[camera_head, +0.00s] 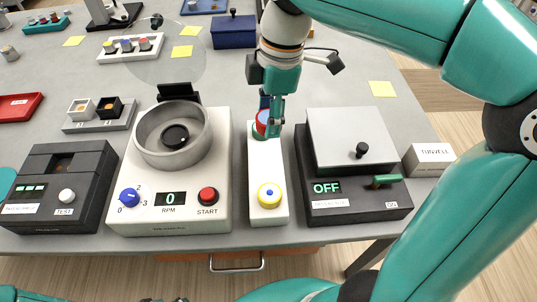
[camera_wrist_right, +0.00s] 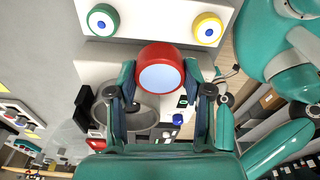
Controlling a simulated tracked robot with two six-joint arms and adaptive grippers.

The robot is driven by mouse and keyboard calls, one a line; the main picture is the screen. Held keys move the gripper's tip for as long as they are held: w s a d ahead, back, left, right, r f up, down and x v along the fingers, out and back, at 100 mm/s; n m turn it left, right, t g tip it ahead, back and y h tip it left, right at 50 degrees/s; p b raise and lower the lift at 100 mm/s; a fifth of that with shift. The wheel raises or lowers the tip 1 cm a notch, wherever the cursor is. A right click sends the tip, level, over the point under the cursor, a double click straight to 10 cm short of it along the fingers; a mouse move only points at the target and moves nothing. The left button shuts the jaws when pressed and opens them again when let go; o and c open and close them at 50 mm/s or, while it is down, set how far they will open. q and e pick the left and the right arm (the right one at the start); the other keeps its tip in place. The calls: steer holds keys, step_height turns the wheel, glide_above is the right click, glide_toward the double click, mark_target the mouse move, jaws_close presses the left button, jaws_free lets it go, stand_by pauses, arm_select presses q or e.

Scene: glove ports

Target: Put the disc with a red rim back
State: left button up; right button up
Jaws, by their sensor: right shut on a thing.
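The disc with a red rim (camera_wrist_right: 160,74) shows a pale bluish face in the right wrist view. My right gripper (camera_wrist_right: 162,92) is shut on it, one finger at each side. In the head view the red-rimmed disc (camera_head: 262,122) is partly hidden by my right gripper (camera_head: 270,124), near the far end of a long white block (camera_head: 266,165). The block carries a green-rimmed disc (camera_wrist_right: 103,20) and a yellow-rimmed disc (camera_head: 269,194). I cannot tell how far the held disc is above the block. My left gripper is out of view.
A white machine with an open round bowl (camera_head: 173,134) stands left of the block. A blue box (camera_head: 233,31) sits farther back. Grey table is bare right of it around a yellow note (camera_head: 382,89).

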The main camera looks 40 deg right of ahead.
mark_target(268, 166)
step_height(268, 166, down, 12)
steer(key=shift+s+f+b, duration=0.1)
steer(key=shift+f+b, duration=0.15)
steer(key=shift+b, duration=0.15)
steer(key=shift+f, duration=0.1)
steer(key=o, duration=1.2)
steer(key=shift+o, duration=0.2)
steer(key=r, duration=0.8)
steer(key=d+r+p, duration=0.1)
steer(key=r, duration=0.3)
steer(key=shift+s+d+r, duration=0.1)
steer(key=shift+s, duration=0.15)
